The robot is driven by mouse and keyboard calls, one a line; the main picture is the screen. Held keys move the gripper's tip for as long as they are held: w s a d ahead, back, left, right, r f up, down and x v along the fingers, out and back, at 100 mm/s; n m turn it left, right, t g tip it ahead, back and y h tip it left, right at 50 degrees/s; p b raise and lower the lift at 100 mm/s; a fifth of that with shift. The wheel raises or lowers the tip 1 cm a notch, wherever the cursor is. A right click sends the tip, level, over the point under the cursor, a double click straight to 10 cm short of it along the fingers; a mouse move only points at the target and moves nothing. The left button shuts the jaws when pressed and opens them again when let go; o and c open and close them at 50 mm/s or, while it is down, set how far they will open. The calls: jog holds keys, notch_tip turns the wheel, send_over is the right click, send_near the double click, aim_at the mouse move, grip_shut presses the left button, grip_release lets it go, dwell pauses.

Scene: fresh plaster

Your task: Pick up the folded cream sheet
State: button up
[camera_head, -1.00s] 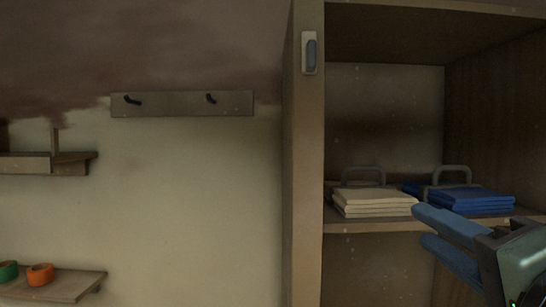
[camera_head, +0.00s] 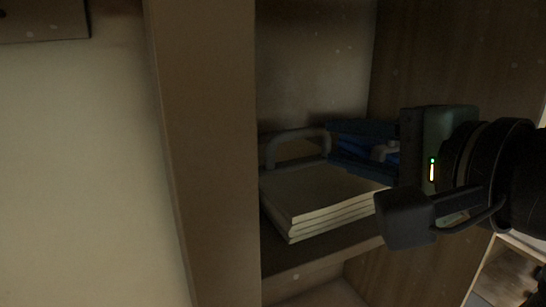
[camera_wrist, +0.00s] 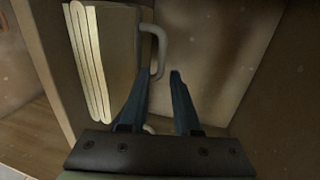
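The folded cream sheet (camera_head: 318,192) lies flat on the cupboard shelf, its layered folds facing front. In the wrist view the cream sheet (camera_wrist: 92,60) is at the upper left, turned on edge by the camera's tilt. My gripper (camera_head: 333,145) reaches in from the right, above and beside the sheet's right end. Its two blue fingers are apart, with nothing held between them; the wrist view (camera_wrist: 160,80) shows the gap. The sheet lies outside the fingers, to their left in the wrist view. I cannot tell whether a finger touches it.
A grey loop-shaped divider (camera_head: 296,141) stands behind the cream sheet. The cupboard's left upright (camera_head: 205,150) stands close to the sheet's left. The space above the sheet is clear.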

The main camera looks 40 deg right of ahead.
aim_at(303, 137)
jog(key=shift+w+r, duration=0.2)
jog(key=b+x, duration=0.1)
jog(key=x, duration=0.5)
jog(key=shift+w+f+b, duration=0.15)
jog(key=shift+f+b, duration=0.05)
jog(key=shift+b, duration=0.15)
jog(key=x, duration=0.5)
jog(key=shift+w+b, duration=0.35)
jog(key=shift+b, duration=0.05)
jog(key=shift+s+r, duration=0.1)
grip_shut()
jog(key=shift+r, duration=0.1)
dwell(0.5)
